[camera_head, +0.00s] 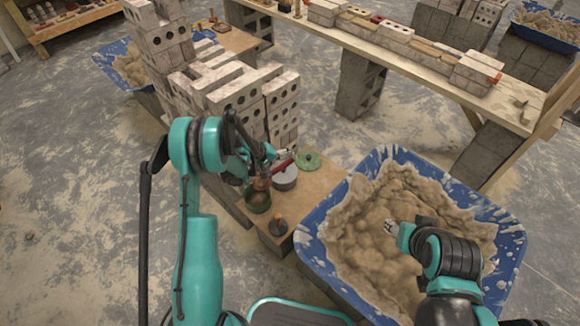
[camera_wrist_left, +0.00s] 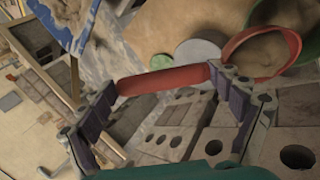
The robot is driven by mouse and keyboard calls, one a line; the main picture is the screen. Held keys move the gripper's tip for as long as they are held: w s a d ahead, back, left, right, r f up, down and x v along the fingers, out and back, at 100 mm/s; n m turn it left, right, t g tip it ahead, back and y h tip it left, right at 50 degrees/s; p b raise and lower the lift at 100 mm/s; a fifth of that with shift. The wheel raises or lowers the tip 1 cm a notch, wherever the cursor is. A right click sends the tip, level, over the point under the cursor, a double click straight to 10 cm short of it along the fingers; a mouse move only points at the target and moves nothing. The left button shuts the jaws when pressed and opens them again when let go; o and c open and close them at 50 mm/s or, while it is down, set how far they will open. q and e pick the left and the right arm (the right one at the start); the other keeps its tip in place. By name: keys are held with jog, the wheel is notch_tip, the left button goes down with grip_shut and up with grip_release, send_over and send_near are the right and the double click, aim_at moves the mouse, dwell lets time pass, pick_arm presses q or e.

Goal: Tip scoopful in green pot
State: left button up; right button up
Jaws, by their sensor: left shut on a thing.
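My left gripper (camera_head: 272,155) is shut on the red handle of the scoop (camera_head: 284,163). In the left wrist view the handle (camera_wrist_left: 163,79) lies across between the two fingers. The scoop's red-rimmed bowl (camera_wrist_left: 232,48) is at or over the green pot (camera_head: 258,202), which shows in the left wrist view (camera_wrist_left: 291,42) behind it. Tan mortar shows inside the red rim; I cannot tell whether it lies in the scoop or in the pot. My right gripper (camera_head: 390,228) is over the mortar in the blue tub (camera_head: 508,240); its fingers are too small to read.
A grey pot (camera_head: 286,180) and a green disc (camera_head: 308,160) stand beside the green pot, with a small brown object (camera_head: 278,226) in front. Stacked pale bricks (camera_head: 240,92) rise close behind my left gripper. A long bench (camera_head: 410,52) stands at the back right.

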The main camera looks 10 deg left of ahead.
pick_arm(q)
jog(key=s+a+r+t+h, duration=0.2)
jog(key=s+a+t+h, duration=0.1)
jog(key=a, duration=0.3)
jog(key=shift+s+a+r+h, duration=0.3)
jog(key=shift+s+a+h, duration=0.05)
jog(key=shift+h, duration=0.55)
jog(key=shift+w+d, duration=0.1)
dwell(0.4)
